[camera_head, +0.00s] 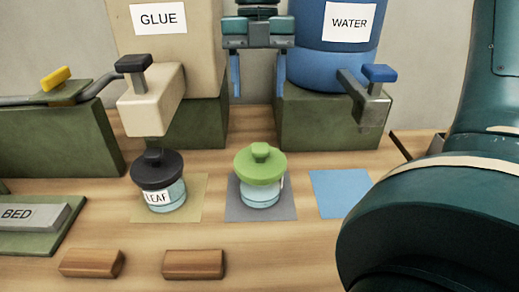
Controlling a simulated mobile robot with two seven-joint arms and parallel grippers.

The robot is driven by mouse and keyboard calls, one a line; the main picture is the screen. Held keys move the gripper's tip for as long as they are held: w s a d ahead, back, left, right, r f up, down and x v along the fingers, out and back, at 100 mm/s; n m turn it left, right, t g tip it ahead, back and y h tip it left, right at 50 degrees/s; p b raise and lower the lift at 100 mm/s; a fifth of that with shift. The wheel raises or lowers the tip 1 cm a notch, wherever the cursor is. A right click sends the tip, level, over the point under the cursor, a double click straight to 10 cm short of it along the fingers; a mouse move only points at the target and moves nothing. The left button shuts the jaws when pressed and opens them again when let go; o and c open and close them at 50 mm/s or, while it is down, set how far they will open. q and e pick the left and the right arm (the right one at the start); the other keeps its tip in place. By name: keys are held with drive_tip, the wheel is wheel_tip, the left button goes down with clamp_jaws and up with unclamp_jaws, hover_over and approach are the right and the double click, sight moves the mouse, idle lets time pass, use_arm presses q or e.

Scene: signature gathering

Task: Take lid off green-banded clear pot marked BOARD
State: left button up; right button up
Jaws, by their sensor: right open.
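A clear pot (260,198) with a green knobbed lid (260,166) stands upright on a grey mat (240,213). The lid sits on it. Only the edge of a white label shows at its right side, so no word can be read. My right gripper (257,77) hangs fingers down, above the green lid in the picture, between the GLUE and WATER containers. It is open and empty, apart from the lid. My left gripper is out of view.
A pot marked LEAF (165,197) with a dark lid stands left on a tan mat. A blue mat (341,193) is bare. GLUE (160,45) and WATER (335,50) containers with taps stand behind. Two wooden blocks (92,263) (194,265) lie in front. My arm covers the right.

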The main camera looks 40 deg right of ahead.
hover_over(260, 146)
wheel_tip(260, 146, down, 6)
drive_tip(key=shift+w+f, duration=0.1)
drive_tip(key=shift+f, duration=3.2)
drive_tip(key=c, duration=1)
